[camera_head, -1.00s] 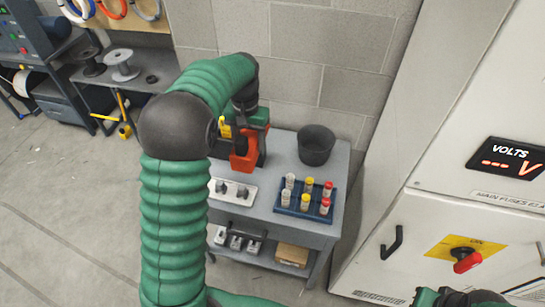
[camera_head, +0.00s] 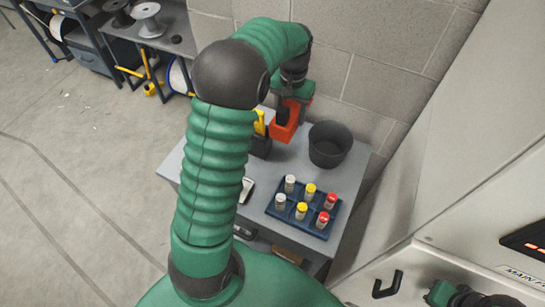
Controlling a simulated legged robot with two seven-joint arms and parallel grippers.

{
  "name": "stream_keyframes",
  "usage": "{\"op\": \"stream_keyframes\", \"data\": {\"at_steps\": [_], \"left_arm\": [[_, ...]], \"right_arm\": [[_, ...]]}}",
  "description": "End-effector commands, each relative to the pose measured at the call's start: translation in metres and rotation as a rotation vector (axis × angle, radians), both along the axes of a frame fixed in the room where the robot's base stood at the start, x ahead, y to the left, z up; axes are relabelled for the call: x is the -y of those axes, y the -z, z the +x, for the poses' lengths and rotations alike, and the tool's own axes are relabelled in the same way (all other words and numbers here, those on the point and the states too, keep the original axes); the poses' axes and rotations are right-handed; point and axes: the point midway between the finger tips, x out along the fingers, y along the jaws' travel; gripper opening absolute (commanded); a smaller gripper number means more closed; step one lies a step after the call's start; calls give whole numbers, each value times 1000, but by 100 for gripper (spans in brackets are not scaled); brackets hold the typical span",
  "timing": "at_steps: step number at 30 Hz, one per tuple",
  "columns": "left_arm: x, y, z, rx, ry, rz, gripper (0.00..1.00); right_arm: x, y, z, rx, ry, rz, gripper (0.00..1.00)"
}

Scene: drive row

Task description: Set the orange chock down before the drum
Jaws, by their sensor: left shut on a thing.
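My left gripper (camera_head: 290,100) is at the back of the grey table, left of a dark bin. It is shut on an orange-red block (camera_head: 284,130), which I take to be the orange chock. Dark fingers cover part of the block, and I cannot tell whether its underside touches the table. My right gripper (camera_head: 442,293) shows only in part at the bottom right corner; its fingertips are not visible. I see nothing that I can clearly identify as the drum.
The grey table (camera_head: 338,225) bears a dark bin (camera_head: 328,146), a blue rack (camera_head: 290,220) of capped vials, and a black-and-yellow item (camera_head: 261,138). A pale cabinet (camera_head: 470,200) stands right, a block wall behind. Open floor (camera_head: 70,190) lies left.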

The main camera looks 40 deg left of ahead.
Motion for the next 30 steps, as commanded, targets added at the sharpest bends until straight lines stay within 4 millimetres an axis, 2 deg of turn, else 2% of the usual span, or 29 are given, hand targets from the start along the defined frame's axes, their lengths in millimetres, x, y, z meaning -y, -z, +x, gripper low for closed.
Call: {"op": "stream_keyframes", "data": {"at_steps": [5,8,15,18,27,30], "left_arm": [[0,18,2,-4,-1,0,0],[0,44,2,-8,-1,-1,0],[0,118,1,-8,-1,-2,0],[0,138,1,-4,-1,-1,0],[0,183,2,-3,0,0,0],[0,188,3,0,0,1,0]], "right_arm": [[0,2,0,0,0,0,0],[0,-1,0,0,0,0,0],[0,-11,0,1,0,0,0],[0,-13,0,1,0,0,0],[0,-20,0,1,0,0,0],[0,-19,0,0,0,0,0]]}}
